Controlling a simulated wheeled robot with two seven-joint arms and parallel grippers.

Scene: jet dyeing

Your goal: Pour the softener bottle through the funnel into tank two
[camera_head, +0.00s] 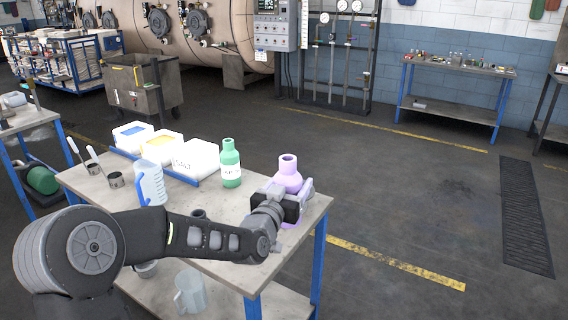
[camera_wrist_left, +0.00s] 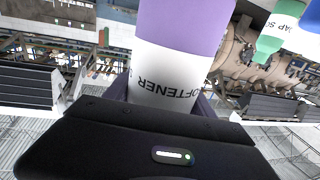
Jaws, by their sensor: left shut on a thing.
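The softener bottle (camera_head: 288,174) is purple with a white label and stands upright at the right end of the work table. My left gripper (camera_head: 297,202) is shut around its body. In the left wrist view the softener bottle (camera_wrist_left: 178,80) sits between the fingers, its label partly readable. In the head view I cannot tell whether its base touches the table. I cannot make out a funnel. Tank two cannot be told apart among the vessel parts at the back. My right gripper is not in view.
A green bottle (camera_head: 231,163) stands left of the softener bottle. A salt tub (camera_head: 196,158), other tubs, a clear jug (camera_head: 150,183) and metal cups share the table (camera_head: 226,243). A metal cart (camera_head: 142,88) stands behind.

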